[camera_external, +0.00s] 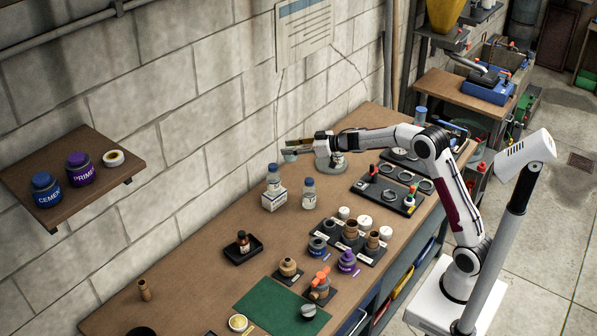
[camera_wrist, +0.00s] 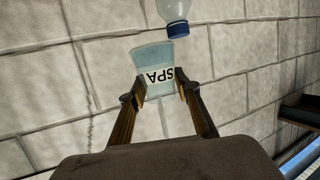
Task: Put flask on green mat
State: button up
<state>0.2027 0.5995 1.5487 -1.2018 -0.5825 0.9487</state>
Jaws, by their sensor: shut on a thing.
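My gripper (camera_external: 301,147) is shut on the flask (camera_wrist: 155,70), a pale blue, see-through vessel with a label reading "SPA" upside down in the wrist view. The fingertips (camera_wrist: 160,92) sit on either side of it. In the external view the flask (camera_external: 289,156) is small and held above the back part of the bench, near the wall. The green mat (camera_external: 275,302) lies flat at the front of the bench, far from my gripper. The mat does not show in the wrist view.
A capped bottle stands on a white box (camera_external: 274,201), with another bottle (camera_external: 308,193) beside it. A black tray (camera_external: 243,250) with a brown bottle, and several jars, stand between these and the mat. A grey round thing (camera_external: 309,311) is at the mat's right; its middle is clear.

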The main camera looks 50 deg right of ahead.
jog(key=s+a+n+g+y, duration=0.2)
jog(key=s+a+n+y, duration=0.15)
jog(key=a, duration=1.35)
jog(key=s+a+n+g+y, duration=0.25)
jog(key=s+a, duration=0.55)
jog(key=a, duration=0.4)
jog(key=s+a+n+g+y, duration=0.1)
jog(key=s+a+n+g, duration=0.3)
jog(key=s+a, duration=0.6)
jog(key=s+a+n+g+y, duration=0.3)
jog(key=s+a, duration=0.4)
jog(key=a, duration=0.6)
notch_tip(320, 180, down, 11)
jog(key=shift+d+h, duration=0.15)
jog(key=shift+h, duration=0.15)
jog(key=shift+f+g, duration=0.1)
jog(key=shift+g, duration=0.15)
jog(key=shift+w+f, duration=0.1)
jog(key=shift+f, duration=3)
jog(key=shift+f, duration=0.1)
jog(key=shift+f, duration=1.8)
